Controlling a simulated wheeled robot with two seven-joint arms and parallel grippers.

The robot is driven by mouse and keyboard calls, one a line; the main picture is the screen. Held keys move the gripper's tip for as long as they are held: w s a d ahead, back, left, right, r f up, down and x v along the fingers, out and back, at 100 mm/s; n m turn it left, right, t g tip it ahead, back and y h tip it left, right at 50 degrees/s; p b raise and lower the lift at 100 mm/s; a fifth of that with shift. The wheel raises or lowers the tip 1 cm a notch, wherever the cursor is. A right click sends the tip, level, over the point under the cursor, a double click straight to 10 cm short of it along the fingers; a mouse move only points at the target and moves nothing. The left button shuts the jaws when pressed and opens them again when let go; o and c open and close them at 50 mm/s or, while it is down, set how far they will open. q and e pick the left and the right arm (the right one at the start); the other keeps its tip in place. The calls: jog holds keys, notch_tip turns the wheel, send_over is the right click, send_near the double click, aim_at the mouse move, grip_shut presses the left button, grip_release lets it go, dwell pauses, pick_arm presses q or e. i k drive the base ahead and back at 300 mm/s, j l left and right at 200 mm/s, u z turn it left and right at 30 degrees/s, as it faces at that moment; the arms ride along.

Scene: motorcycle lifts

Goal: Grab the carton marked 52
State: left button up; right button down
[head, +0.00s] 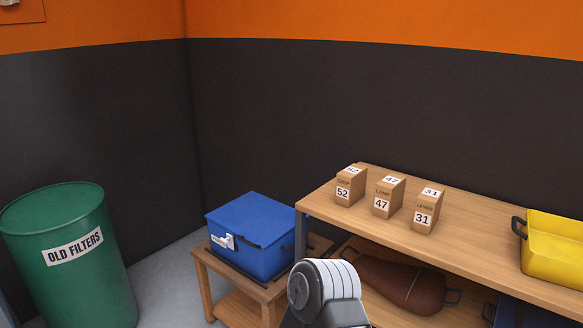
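The carton marked 52 (346,189) is a small brown box with white labels on its top and front. It stands upright on the wooden bench top (461,227), near the left end. To its right, in a row, stand a carton marked 47 (385,201) and a carton marked 31 (424,216), with small gaps between them. A white and dark grey part of my own arm rises at the bottom centre, in front of and below the bench edge. Neither gripper is in view.
A yellow bin (555,252) sits at the bench's right. A brown bag-like item (399,284) lies on the lower shelf. A blue box (252,235) rests on a low wooden stand (201,266) left of the bench. A green drum marked OLD FILTERS (75,280) stands far left.

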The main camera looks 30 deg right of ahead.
aim_at(351, 181)
jog(key=i, duration=2.3)
jog(key=i+z, duration=0.1)
jog(key=z, duration=3.65)
